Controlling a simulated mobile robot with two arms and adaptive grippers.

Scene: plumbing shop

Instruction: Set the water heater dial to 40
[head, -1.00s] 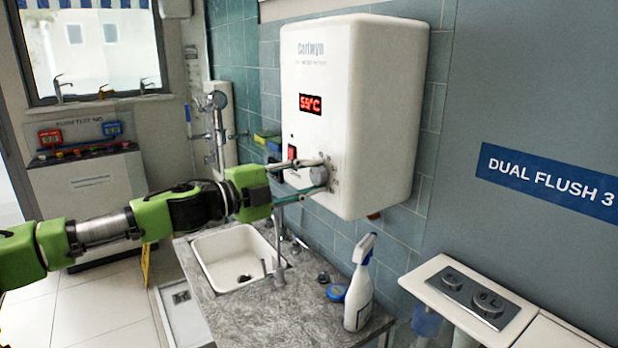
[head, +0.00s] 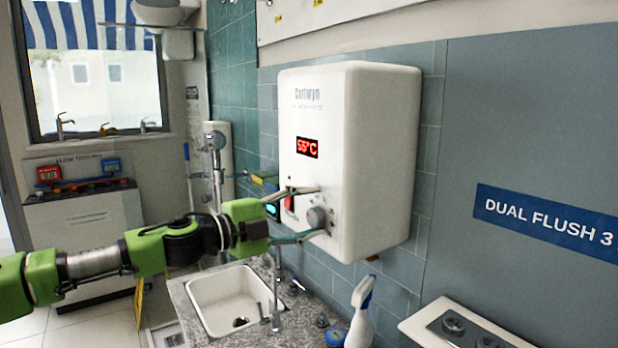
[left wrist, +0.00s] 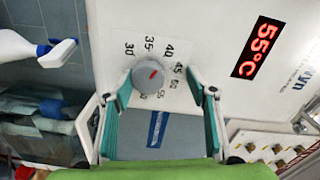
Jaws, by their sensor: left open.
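The white water heater (head: 375,150) hangs on the tiled wall, and its red display (head: 308,147) reads 55°C. The grey round dial (head: 316,217) is low on its front. In the left wrist view the dial (left wrist: 153,78) has a red mark tilted to the upper right, with numbers from 30 upward around it; some are hidden. My left gripper (head: 318,211) is open at the heater front, fingers above and below the dial in the head view. In the left wrist view its fingers (left wrist: 160,96) stand apart either side of the dial, with no clear contact. My right gripper is not visible.
A red switch (head: 290,202) is beside the dial. Below are a sink (head: 212,290) in a grey counter and a spray bottle (head: 361,312). A toilet cistern top (head: 470,325) is at lower right. The shower fitting (head: 217,150) is behind my left arm.

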